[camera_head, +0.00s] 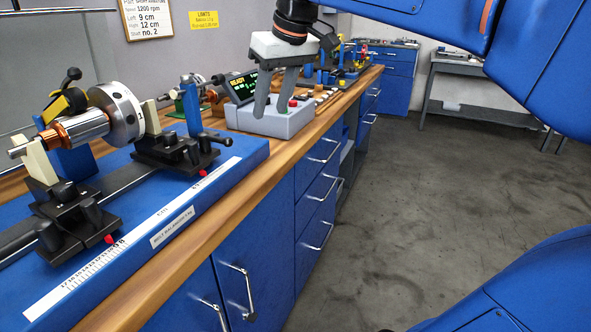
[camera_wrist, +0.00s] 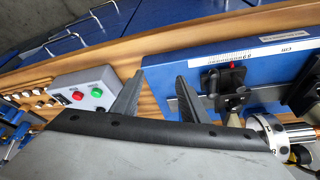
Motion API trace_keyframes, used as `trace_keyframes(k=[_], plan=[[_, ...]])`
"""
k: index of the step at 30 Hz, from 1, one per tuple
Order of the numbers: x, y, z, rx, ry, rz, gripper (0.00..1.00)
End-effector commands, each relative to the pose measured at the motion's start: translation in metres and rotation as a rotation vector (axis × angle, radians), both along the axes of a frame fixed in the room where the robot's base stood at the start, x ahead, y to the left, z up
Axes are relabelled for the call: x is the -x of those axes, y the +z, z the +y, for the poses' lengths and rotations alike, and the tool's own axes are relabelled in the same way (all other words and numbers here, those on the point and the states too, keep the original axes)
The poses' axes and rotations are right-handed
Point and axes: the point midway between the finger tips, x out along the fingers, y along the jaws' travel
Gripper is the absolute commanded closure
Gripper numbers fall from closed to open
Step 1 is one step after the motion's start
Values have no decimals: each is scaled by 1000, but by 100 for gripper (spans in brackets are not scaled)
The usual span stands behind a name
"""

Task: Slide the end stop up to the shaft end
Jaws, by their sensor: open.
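The rotor (camera_head: 85,127), with a copper winding and a silver disc (camera_head: 118,113), lies across two cream supports on the blue balancing bed (camera_head: 225,153). Its disc also shows at the right of the wrist view (camera_wrist: 268,132). What looks like the end stop (camera_head: 190,106) is a blue upright on the black right-hand carriage, to the right of the disc. I cannot tell the gap between it and the shaft end. My gripper (camera_head: 271,116) is open and empty, right of the upright and in front of the grey control box. Its spread fingers show in the wrist view (camera_wrist: 160,76).
The grey control box (camera_head: 270,120) with red and green buttons and a READY display stands right of the bed. The left carriage (camera_head: 65,215) has black knobs. Small parts line the wooden bench beyond. The floor (camera_head: 420,220) at the right is clear.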

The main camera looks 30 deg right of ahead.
Motion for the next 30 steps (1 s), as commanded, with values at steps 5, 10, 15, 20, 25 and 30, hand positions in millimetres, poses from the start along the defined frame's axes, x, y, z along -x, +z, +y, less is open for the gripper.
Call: trace_keyframes(k=[5, 10, 15, 20, 25, 30], plan=[[18, -23, -1, 1, -25, -1, 59], [35, -45, -3, 3, -50, -3, 59], [50, -67, -4, 4, -71, -5, 59], [65, -88, -5, 6, -91, -6, 59], [78, -107, -6, 7, -109, -8, 59], [86, -119, -7, 8, -120, -9, 59]])
